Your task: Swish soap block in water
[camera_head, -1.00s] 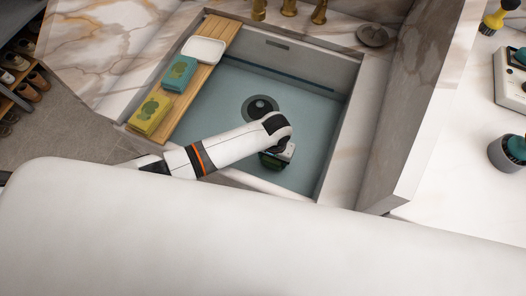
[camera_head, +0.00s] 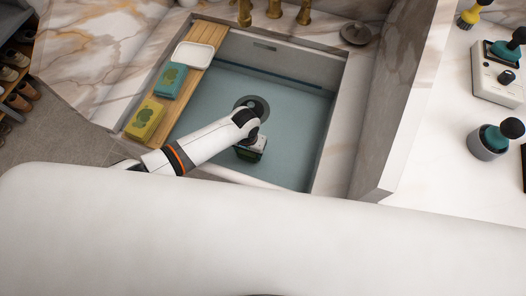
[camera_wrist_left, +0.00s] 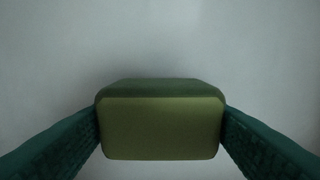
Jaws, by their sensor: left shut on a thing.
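The sink basin (camera_head: 205,112) is filled with bluish water, or its floor is seen through it; a dark round drain (camera_head: 257,103) shows in it. My left arm reaches over the front rim, and my left gripper (camera_head: 252,147) is low in the basin, in front of the drain. It is shut on a green soap block (camera_wrist_left: 162,128), held between two dark green fingers in the left wrist view. In the head view the block (camera_head: 251,155) shows only partly below the gripper. I cannot tell how deep it is in the water. My right gripper is not in view.
A wooden board (camera_head: 190,97) lies across the sink's left side. It holds a white dish (camera_head: 194,55), a teal pack (camera_head: 171,80) and a yellow pack (camera_head: 145,120). Brass taps (camera_head: 274,10) stand behind. A grey wall (camera_head: 390,130) rises at the right.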

